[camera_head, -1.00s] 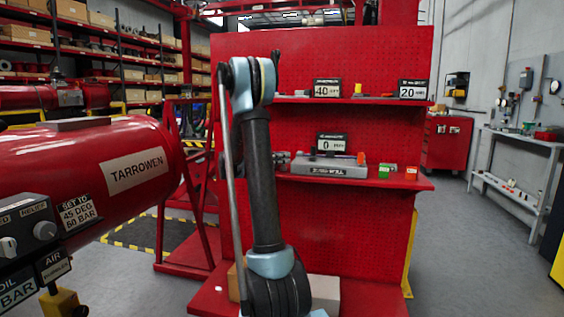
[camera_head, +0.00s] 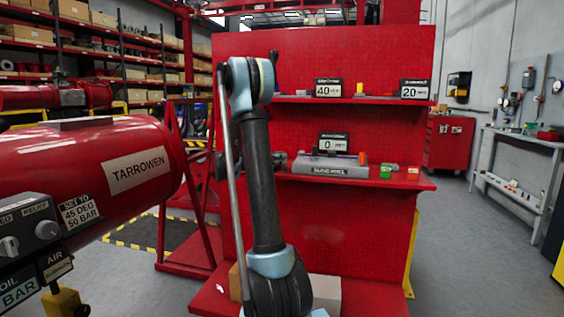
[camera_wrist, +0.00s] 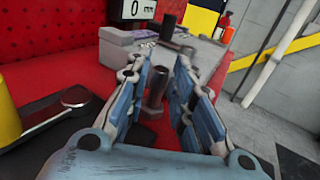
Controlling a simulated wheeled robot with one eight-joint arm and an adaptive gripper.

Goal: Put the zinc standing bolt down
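A dark grey-brown bolt (camera_wrist: 155,88) stands upright, head down, on the red shelf (camera_wrist: 75,80) in the wrist view. It is between the fingers of my gripper (camera_wrist: 164,72), nearer the left finger. The fingers are apart, and a gap shows on the bolt's right; contact on its left is unclear. I cannot tell from colour which is zinc. In the head view my arm mostly hides the gripper, and the near bolt cannot be made out.
The grey block (camera_head: 330,170) lies on the middle shelf below a "0 mm" display (camera_head: 332,143). Green (camera_head: 386,171) and orange (camera_head: 412,173) pieces sit right of it.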

